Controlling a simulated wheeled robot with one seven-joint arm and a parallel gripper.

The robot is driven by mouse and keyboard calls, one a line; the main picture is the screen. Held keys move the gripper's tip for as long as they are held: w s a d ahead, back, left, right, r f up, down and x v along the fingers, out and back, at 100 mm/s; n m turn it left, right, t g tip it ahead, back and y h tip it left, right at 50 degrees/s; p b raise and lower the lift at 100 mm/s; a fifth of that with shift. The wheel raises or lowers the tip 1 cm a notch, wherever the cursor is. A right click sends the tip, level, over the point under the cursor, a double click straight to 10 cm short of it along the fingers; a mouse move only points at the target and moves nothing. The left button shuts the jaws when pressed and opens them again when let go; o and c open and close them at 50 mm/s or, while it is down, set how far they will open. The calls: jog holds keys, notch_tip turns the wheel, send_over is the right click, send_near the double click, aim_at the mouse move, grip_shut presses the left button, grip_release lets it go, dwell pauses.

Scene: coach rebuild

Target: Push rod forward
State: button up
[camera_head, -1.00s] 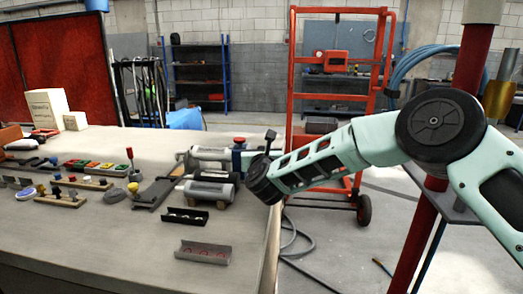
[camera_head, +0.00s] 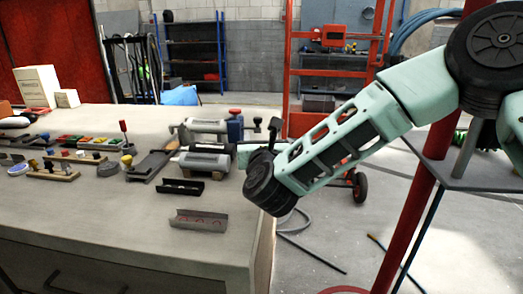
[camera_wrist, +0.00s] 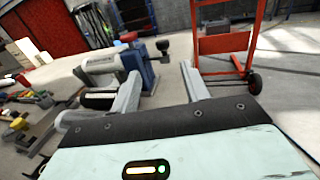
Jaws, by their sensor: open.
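No part is plainly marked as the rod. A blue and grey bench device (camera_head: 236,126) with a red knob stands near the bench's right end. A short bar with a black knob (camera_head: 274,125) sticks out from its right side. In the wrist view the device's blue body (camera_wrist: 141,66) and black knob (camera_wrist: 163,47) lie ahead, beyond my gripper (camera_wrist: 160,82). Its two grey fingers are wide apart with nothing between them. In the head view the fingers are mostly hidden behind my dark wrist.
The workbench (camera_head: 120,220) carries a grey cylinder on blocks (camera_head: 205,162), two dark channel pieces (camera_head: 198,219) and several small parts at left. A red hand truck (camera_head: 330,75) stands behind. A red post (camera_head: 428,180) rises at right. The bench's front left is clear.

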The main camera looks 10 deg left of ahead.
jog(key=shift+s+d, duration=0.2)
jog(key=shift+s, duration=0.8)
jog(key=shift+s+d, duration=0.15)
jog(key=shift+s, duration=0.8)
jog(key=s+a+n+g+y+p, duration=0.1)
jog(key=s+n+g+y+p, duration=0.15)
jog(key=s+n+g, duration=0.65)
jog(key=s+a+n+g+y+p, duration=0.1)
jog(key=s+n+y, duration=0.35)
jog(key=n, duration=1.05)
jog(key=s+d+n+g+h+p, duration=0.3)
jog(key=s+d+n+g+h, duration=0.4)
jog(key=s+d+n, duration=1)
jog(key=s+d+h, duration=0.2)
jog(key=s+d, duration=0.1)
jog(key=d, duration=0.2)
jog(key=shift+g+h, duration=0.3)
jog(key=shift+h, duration=0.1)
